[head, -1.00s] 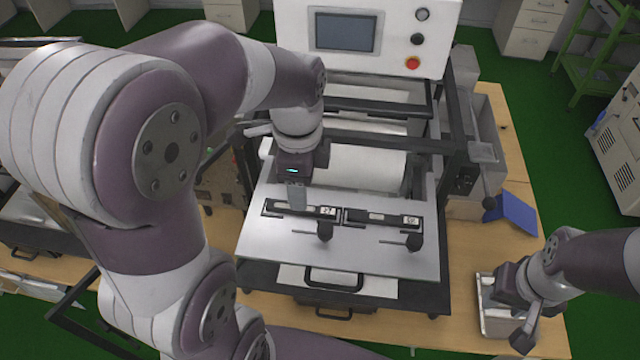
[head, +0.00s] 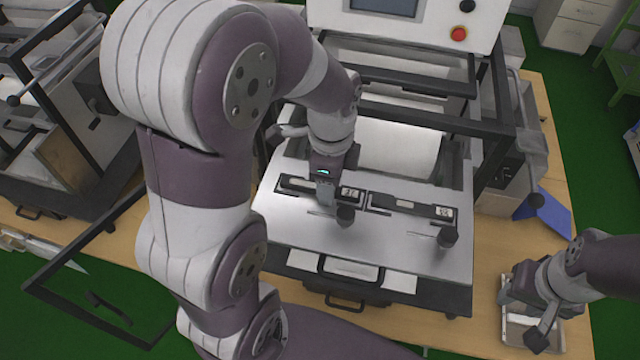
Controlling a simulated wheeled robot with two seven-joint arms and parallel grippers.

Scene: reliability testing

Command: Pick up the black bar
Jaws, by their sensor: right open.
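Two black bars lie end to end on a light metal plate (head: 290,232) of the machine. The left black bar (head: 296,186) carries a pale label at its right end, and the right black bar (head: 408,206) looks alike. My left gripper (head: 325,194) points down at the middle of the left bar, its fingers overlapping the bar in the picture. I cannot tell whether it touches the bar or how far its fingers are apart. My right gripper (head: 523,314) is open over a small metal tray at the lower right, well away from the bars.
Two dark knobbed clamps (head: 345,215) (head: 447,237) stand in front of the bars. A white roller (head: 400,146) and dark frame rails lie behind. The metal tray (head: 506,331) and a blue object (head: 546,213) are on the wooden table at right.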

